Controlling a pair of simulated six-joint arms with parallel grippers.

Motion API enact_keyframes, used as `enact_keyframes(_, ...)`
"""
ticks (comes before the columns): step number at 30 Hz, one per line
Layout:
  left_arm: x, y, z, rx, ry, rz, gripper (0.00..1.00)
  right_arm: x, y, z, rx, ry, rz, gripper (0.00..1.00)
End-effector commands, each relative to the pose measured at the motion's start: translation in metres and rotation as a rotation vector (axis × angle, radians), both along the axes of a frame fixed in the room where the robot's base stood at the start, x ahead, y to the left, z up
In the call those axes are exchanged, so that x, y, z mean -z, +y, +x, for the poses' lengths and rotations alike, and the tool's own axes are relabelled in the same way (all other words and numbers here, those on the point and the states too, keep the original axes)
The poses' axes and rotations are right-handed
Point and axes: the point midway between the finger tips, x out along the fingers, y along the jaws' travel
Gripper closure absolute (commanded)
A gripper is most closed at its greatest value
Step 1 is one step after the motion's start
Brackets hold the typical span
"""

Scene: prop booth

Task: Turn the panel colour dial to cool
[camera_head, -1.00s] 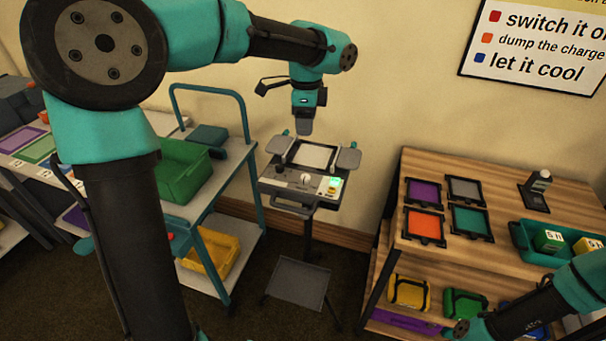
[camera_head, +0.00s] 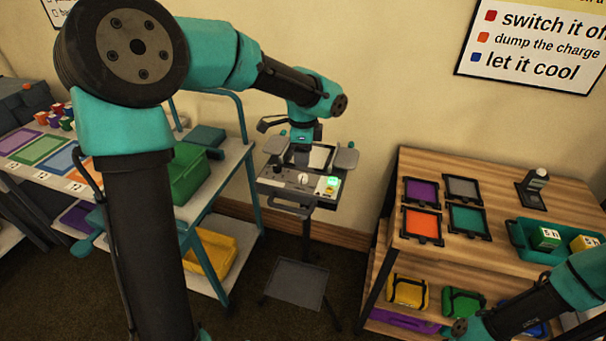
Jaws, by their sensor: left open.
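The grey light panel stand (camera_head: 270,186) is in the middle of the head view. Its sloped control face carries a small pale round knob (camera_head: 303,178), which looks like the dial, and a lit green display (camera_head: 332,182) to the knob's right. The dial's setting is too small to read. A pale square plate (camera_head: 321,157) stands behind the controls. My left gripper (camera_head: 302,160) points down just above the knob, in front of the plate. It is open and looks empty; whether it touches the knob cannot be told. My right gripper is out of view.
A teal-framed cart (camera_head: 223,188) with a green bin (camera_head: 189,173) and a yellow bin (camera_head: 210,257) stands left of the panel. A wooden shelf (camera_head: 437,268) with coloured frames and a teal tray (camera_head: 519,243) stands right. A grey step (camera_head: 296,285) lies below.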

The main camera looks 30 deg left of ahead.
Motion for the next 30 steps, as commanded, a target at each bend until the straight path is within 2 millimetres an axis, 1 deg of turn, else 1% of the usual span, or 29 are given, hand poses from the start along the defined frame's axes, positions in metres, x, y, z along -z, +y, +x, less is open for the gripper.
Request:
enact_keyframes(1,0.009,0.0,0.0,0.0,0.004,0.0,0.45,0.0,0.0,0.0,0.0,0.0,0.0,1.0)
enact_keyframes(6,0.039,0.0,0.0,-0.001,0.004,0.001,0.45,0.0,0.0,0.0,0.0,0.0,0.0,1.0)
enact_keyframes(9,0.054,0.0,-0.001,0.0,0.003,0.0,0.45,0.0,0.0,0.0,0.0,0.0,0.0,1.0)
enact_keyframes(13,0.07,0.0,0.0,-0.001,0.002,0.0,0.45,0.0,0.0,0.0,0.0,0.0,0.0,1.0)
enact_keyframes(18,0.079,0.0,0.0,-0.001,0.0,-0.001,0.45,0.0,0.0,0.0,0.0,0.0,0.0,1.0)
enact_keyframes(26,0.08,0.0,0.0,0.0,0.0,-0.001,0.45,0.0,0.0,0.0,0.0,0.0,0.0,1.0)
enact_keyframes(30,0.08,0.0,0.0,0.0,0.0,-0.001,0.58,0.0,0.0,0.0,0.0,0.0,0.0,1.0)
